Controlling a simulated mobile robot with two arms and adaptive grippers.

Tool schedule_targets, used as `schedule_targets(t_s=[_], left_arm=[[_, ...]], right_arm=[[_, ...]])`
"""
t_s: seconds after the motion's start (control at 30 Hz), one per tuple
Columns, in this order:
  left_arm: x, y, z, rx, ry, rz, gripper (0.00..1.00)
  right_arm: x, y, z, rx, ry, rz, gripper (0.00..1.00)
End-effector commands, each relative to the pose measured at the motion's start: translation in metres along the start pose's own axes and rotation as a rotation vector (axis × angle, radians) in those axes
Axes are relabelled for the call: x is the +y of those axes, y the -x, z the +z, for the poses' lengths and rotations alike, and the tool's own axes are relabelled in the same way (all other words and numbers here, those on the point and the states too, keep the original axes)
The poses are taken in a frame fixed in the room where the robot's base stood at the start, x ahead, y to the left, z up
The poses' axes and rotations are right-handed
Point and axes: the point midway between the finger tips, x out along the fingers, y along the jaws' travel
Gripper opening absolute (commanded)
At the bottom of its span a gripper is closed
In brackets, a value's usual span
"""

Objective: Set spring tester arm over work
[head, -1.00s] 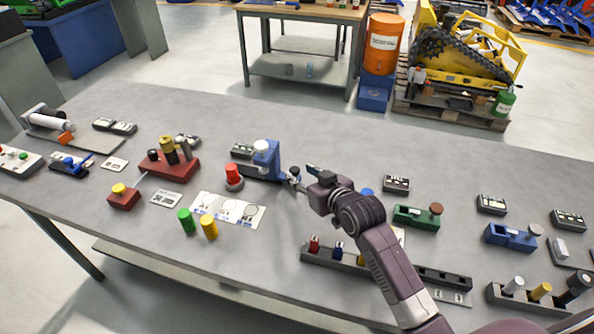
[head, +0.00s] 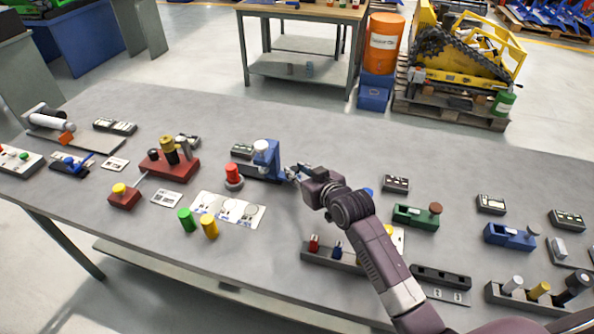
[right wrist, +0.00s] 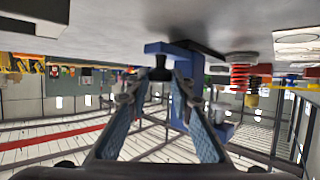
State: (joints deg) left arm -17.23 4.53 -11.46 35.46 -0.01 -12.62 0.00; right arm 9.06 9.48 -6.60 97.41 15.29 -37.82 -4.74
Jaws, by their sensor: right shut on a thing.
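The spring tester (head: 266,158) is a blue upright stand with a pale round top on a dark base, at the middle of the bench. It also shows, upside down, in the right wrist view (right wrist: 187,95). My right gripper (head: 291,173) is at the tester's right side. In the right wrist view, its fingers (right wrist: 160,82) are closed around a small black knob (right wrist: 160,73) by the blue arm. My left gripper is not in view.
A white card with circles (head: 228,211) lies in front of the tester, with green (head: 187,220) and yellow (head: 209,228) cylinders at its edge. A red block fixture (head: 172,166) stands left. A dark rack (head: 333,257) lies below my right arm.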

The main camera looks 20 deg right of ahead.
Motion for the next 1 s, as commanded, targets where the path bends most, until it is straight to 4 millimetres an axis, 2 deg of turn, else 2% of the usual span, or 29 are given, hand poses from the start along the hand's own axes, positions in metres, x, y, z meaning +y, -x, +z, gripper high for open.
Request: schedule_targets(t_s=[0.27,0.47,0.6,0.7,1.0], left_arm=[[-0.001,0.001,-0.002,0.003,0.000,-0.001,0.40],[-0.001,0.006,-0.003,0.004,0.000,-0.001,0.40],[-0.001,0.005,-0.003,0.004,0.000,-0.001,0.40],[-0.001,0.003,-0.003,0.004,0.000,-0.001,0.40],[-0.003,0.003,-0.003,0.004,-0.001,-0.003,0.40]], right_arm=[[-0.002,-0.002,-0.001,0.000,-0.001,0.000,0.00],[-0.033,-0.029,-0.014,0.001,-0.004,-0.003,0.00],[-0.057,-0.052,-0.023,0.003,-0.004,-0.002,0.00],[-0.068,-0.063,-0.027,0.002,-0.002,-0.001,0.00],[-0.075,-0.069,-0.030,0.003,-0.001,-0.001,0.00]])
